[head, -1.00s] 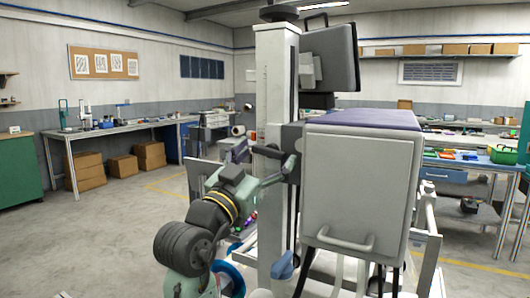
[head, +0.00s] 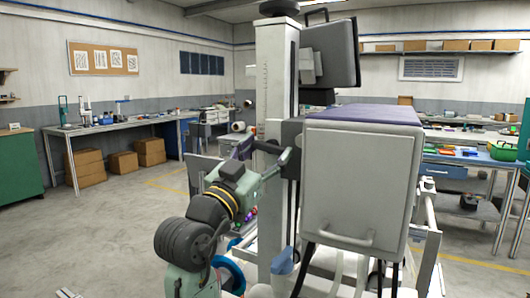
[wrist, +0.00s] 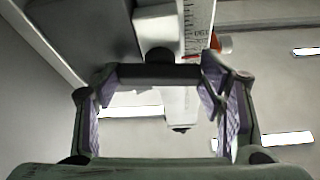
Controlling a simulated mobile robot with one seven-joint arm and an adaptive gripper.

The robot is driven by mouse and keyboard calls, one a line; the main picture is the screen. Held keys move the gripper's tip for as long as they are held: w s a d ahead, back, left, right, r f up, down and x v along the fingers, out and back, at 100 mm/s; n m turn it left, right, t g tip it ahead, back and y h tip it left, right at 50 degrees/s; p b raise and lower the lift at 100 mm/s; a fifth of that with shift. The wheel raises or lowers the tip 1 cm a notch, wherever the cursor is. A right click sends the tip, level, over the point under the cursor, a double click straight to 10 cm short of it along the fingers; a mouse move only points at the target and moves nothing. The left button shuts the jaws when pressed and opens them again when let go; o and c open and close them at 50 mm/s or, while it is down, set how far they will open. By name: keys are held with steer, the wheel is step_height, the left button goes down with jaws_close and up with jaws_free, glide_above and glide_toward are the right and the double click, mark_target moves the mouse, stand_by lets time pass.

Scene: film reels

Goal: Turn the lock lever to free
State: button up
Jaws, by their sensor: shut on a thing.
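The lock lever appears to be the dark bar (wrist: 160,72) that lies between my fingertips in the wrist view. My gripper (wrist: 157,80) is shut on it, with a purple-padded finger at each end. In the head view, a dark arm (head: 266,148) reaches left from the black carriage on the white column (head: 275,80). My gripper (head: 240,150) is beside this arm, left of the column and partly hidden by my own wrist. The column's scale (wrist: 197,28) shows just beyond the bar in the wrist view. I cannot read the lever's setting.
A large pale cabinet-like box (head: 360,190) with a handle stands right of the column. A dark monitor (head: 330,55) is above it. A blue knob (head: 284,261) is low on the column. A workbench (head: 120,128) stands at the back left.

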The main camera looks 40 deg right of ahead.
steer(key=shift+n+t+y, duration=0.3)
steer(key=shift+n+t, duration=0.5)
steer(key=shift+n, duration=0.6)
steer(key=o, duration=1.1)
steer(key=v, duration=1.2)
